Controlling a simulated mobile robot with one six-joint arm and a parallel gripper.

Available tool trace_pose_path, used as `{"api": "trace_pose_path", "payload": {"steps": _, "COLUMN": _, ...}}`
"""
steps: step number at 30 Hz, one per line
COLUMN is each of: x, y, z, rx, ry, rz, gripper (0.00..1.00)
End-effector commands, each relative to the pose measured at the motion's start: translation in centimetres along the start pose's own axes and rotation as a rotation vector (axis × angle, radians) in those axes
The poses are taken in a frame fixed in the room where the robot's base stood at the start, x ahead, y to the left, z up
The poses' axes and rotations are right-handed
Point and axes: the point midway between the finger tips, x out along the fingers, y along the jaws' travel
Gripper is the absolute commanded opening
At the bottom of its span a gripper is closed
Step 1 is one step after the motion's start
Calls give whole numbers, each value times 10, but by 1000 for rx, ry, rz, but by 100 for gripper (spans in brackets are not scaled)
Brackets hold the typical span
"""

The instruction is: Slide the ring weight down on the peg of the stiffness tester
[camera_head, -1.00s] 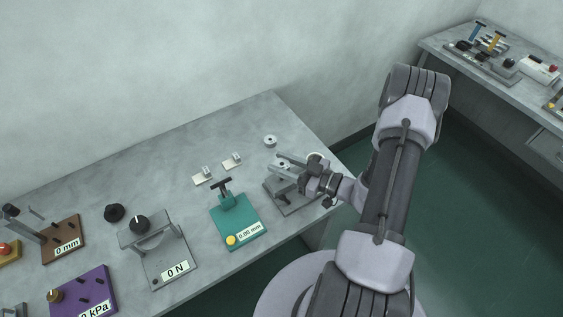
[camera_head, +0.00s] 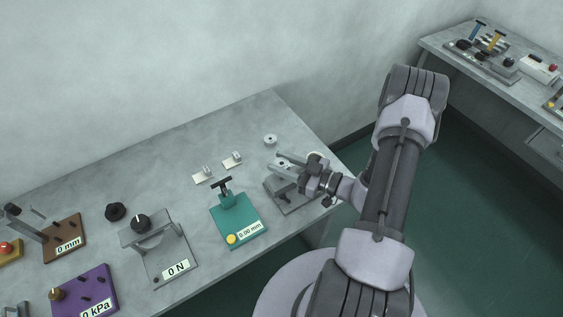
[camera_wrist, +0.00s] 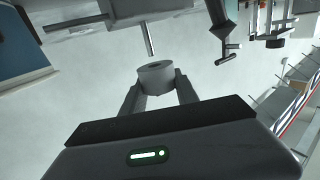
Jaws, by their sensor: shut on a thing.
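My gripper (camera_wrist: 157,90) is shut on the ring weight (camera_wrist: 155,80), a short grey cylinder with a hole, held between the two fingertips. In the wrist view a thin grey peg (camera_wrist: 150,38) runs from a grey block, and its end shows just above the ring weight. In the head view my gripper (camera_head: 284,162) is over the grey stiffness tester (camera_head: 296,206) near the table's right end. The gripper and wrist hide part of the tester there.
A loose grey ring (camera_head: 270,140) lies on the table behind the tester. A teal device (camera_head: 240,226) stands to the left, with two small pale fixtures (camera_head: 204,178) behind it. A grey force device (camera_head: 170,255) stands further left. The back of the table is mostly clear.

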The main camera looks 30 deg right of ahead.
Motion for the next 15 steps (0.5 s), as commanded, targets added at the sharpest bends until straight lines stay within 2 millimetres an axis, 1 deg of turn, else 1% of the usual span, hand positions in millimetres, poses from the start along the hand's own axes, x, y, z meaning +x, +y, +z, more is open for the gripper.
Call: {"api": "trace_pose_path", "payload": {"steps": 15, "x": 0, "y": 0, "z": 7, "rx": 0, "ry": 0, "rz": 0, "gripper": 0}}
